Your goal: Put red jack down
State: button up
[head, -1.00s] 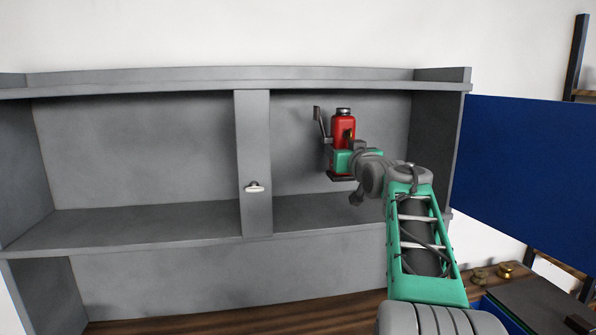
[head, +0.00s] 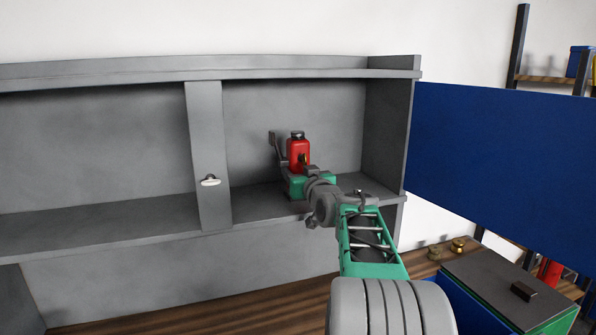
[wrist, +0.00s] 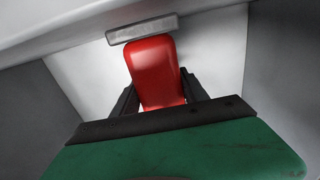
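The red jack (head: 298,154) is upright in the right-hand bay of the grey cabinet, with its dark lever on its left. My gripper (head: 305,180) is at its lower body, from the front right. In the wrist view the dark fingers of my gripper (wrist: 160,97) stand on either side of the red jack (wrist: 155,70) and appear closed on it. The jack is low over the grey shelf (head: 255,206). Its base is mostly hidden behind my gripper, so I cannot tell whether it touches the shelf.
A grey divider (head: 208,150) with a small handle stands left of the jack. The cabinet's right side wall (head: 387,135) and an open blue door (head: 500,160) are to the right. The left bay is empty. A dark-lidded box (head: 500,285) is at lower right.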

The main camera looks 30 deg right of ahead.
jog(key=o, duration=0.4)
jog(key=shift+o, duration=0.2)
jog(key=shift+r, duration=0.15)
jog(key=b+v, duration=0.4)
jog(key=v, duration=0.8)
